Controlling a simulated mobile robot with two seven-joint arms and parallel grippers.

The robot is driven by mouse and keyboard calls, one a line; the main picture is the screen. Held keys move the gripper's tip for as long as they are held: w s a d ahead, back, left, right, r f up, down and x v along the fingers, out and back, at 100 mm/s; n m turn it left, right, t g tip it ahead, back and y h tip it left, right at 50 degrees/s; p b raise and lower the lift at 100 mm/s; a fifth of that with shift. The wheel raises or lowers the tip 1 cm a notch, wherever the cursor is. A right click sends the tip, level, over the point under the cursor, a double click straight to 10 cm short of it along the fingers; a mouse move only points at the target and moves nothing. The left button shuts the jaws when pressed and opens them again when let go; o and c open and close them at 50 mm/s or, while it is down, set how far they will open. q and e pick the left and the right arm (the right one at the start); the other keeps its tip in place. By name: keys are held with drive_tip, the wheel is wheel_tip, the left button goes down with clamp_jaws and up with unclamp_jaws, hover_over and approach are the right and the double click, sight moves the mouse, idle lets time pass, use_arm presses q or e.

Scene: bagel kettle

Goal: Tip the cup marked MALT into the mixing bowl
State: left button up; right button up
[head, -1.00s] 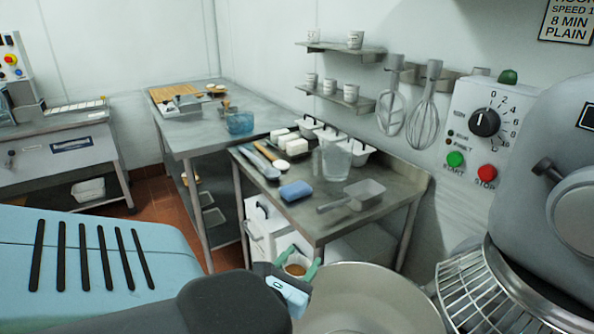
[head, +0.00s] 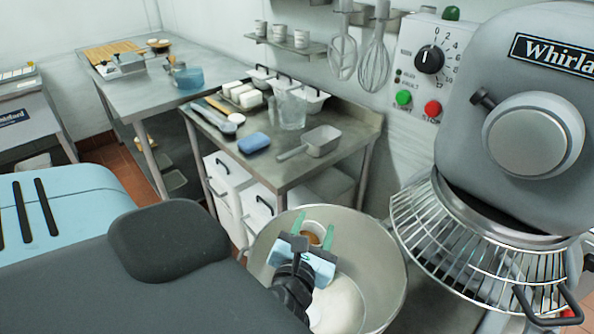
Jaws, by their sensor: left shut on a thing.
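My left gripper (head: 313,243) is shut on a small white cup (head: 312,226) with brown contents. Its green fingers are on either side of the cup. No marking on the cup can be read from here. The cup is over the mixing bowl (head: 392,262), near the far part of its opening. I cannot tell whether the cup is slightly tilted. The large metal bowl holds a pale, whitish mass (head: 340,303) at its near side. My gripper and forearm hide part of the bowl's left side. My right gripper is out of view.
The mixer head (head: 530,110) and its wire guard (head: 470,240) stand close on the bowl's right. Behind, a steel table (head: 325,165) carries a scoop (head: 312,143), a clear jug (head: 291,112) and a blue sponge (head: 254,143). White cups stand on a wall shelf (head: 285,46).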

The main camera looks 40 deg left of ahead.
use_arm(q)
drive_tip(key=m+p, duration=0.2)
drive_tip(key=d+m+g+p, duration=0.1)
drive_tip(key=shift+w+r+m, duration=0.2)
drive_tip(key=shift+w+m, duration=0.1)
drive_tip(key=shift+m+y+p, duration=0.3)
drive_tip(key=shift+p, duration=0.1)
drive_tip(key=shift+f+m+g, duration=0.3)
drive_tip(key=shift+m, duration=0.1)
drive_tip(key=shift+w+d+f+m+g, duration=0.2)
drive_tip(key=shift+m+g, duration=0.1)
drive_tip(key=shift+m, duration=0.5)
drive_tip(key=shift+w+d+m+g+y, duration=0.2)
drive_tip(key=shift+m+g+y, duration=0.25)
drive_tip(key=shift+m, duration=0.75)
drive_tip(key=m, duration=0.1)
drive_tip(key=m+y, duration=0.1)
drive_tip(key=d+m+g, duration=0.1)
drive_tip(key=shift+w+r+m, duration=0.1)
drive_tip(key=shift+w+m, duration=0.2)
drive_tip(key=shift+m, duration=0.1)
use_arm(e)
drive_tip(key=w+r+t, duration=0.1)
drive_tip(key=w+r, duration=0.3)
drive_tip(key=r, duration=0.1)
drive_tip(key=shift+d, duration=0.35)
use_arm(q)
drive_tip(key=shift+a, duration=0.1)
